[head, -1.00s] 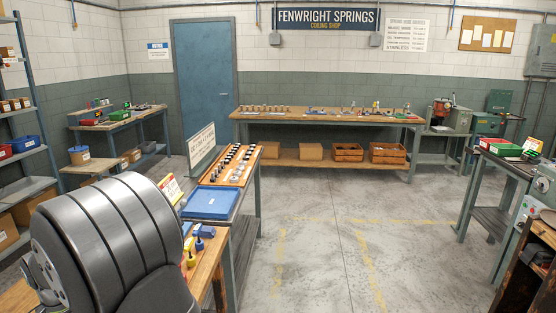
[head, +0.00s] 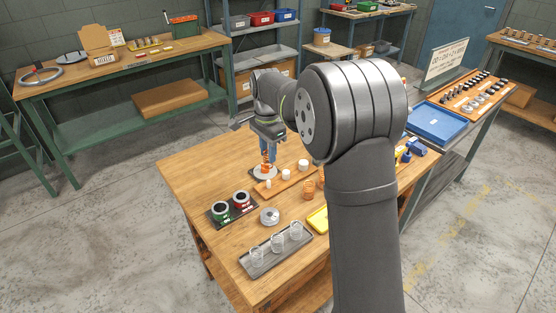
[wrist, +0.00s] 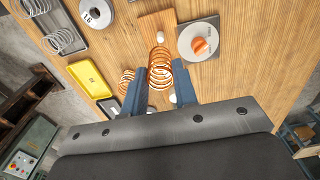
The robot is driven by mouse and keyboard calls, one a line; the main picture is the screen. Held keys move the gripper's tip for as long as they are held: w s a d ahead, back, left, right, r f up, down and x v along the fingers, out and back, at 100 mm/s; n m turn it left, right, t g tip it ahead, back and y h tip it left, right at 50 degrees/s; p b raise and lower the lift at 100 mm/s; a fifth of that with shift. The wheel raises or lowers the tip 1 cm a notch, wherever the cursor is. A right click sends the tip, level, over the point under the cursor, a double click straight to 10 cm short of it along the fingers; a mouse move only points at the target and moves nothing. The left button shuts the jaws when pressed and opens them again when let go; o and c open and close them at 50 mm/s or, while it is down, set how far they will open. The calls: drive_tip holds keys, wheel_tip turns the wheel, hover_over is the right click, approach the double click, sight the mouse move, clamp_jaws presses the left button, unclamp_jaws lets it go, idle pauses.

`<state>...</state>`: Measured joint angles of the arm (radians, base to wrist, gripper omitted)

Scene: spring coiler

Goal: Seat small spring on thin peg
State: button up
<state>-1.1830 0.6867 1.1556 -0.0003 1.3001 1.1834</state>
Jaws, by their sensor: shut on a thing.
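My gripper (wrist: 161,84) has two blue fingers shut on a copper-coloured spring (wrist: 160,70), held roughly end-on to the wrist camera. In the head view my gripper (head: 267,147) is over the back of the table, beside the wooden peg board (head: 276,188). The thin white peg (head: 268,184) stands at the board's left end; it also shows beyond the spring in the wrist view (wrist: 160,37). Two thicker white pegs (head: 286,174) (head: 303,165) stand to its right. The spring hides part of the board in the wrist view; its height above the pegs is unclear.
A grey square plate (wrist: 187,51) with an orange piece lies close to the thin peg. Other copper springs (head: 309,190) stand before the board.

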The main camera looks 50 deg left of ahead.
sight(268, 164)
drive_tip(key=shift+f, duration=2.65)
drive_tip(key=shift+f, duration=1.85)
idle(0.6)
idle(0.3)
drive_tip(key=o, duration=1.2)
drive_tip(key=shift+c, duration=0.2)
drive_tip(key=shift+r, duration=0.1)
drive_tip(key=shift+r, duration=5.55)
